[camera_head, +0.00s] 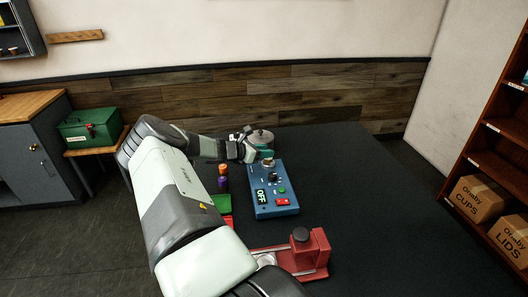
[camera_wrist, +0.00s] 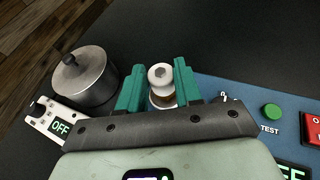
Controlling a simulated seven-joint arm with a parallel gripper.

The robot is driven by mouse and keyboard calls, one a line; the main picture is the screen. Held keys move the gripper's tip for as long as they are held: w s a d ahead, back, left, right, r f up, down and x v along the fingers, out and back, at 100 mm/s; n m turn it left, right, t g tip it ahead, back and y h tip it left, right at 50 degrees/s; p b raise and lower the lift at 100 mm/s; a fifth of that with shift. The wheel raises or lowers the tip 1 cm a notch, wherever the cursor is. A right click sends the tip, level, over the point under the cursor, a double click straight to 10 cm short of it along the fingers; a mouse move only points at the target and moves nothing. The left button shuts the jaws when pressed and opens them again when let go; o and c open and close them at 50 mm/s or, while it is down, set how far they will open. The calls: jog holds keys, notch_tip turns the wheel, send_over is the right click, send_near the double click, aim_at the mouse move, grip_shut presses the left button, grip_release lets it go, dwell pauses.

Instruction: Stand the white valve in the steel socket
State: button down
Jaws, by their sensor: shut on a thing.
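The white valve (camera_wrist: 160,74) shows between the teal fingers of my gripper (camera_wrist: 159,70) in the wrist view, its round top with a hex recess facing the camera. My gripper is shut on it. A brown band and a pale rim show just below the valve. The steel socket cannot be made out clearly, so I cannot tell whether the valve is in it or above it. In the head view my gripper (camera_head: 262,154) is at the far end of the blue control box (camera_head: 275,205), and the valve is too small to tell there.
A lidded steel pot (camera_wrist: 88,78) stands left of my gripper, with a white unit reading OFF (camera_wrist: 58,122) before it. Purple and orange bottles (camera_head: 223,178) stand left of the blue box. A red stand (camera_head: 318,255) is nearer. The dark table's right side is clear.

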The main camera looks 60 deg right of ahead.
jog(key=shift+f, duration=0.95)
dwell(1.1)
jog(key=shift+c, duration=1.4)
grip_release()
notch_tip(320, 180, up, 8)
jog(key=shift+r, duration=0.1)
dwell(0.3)
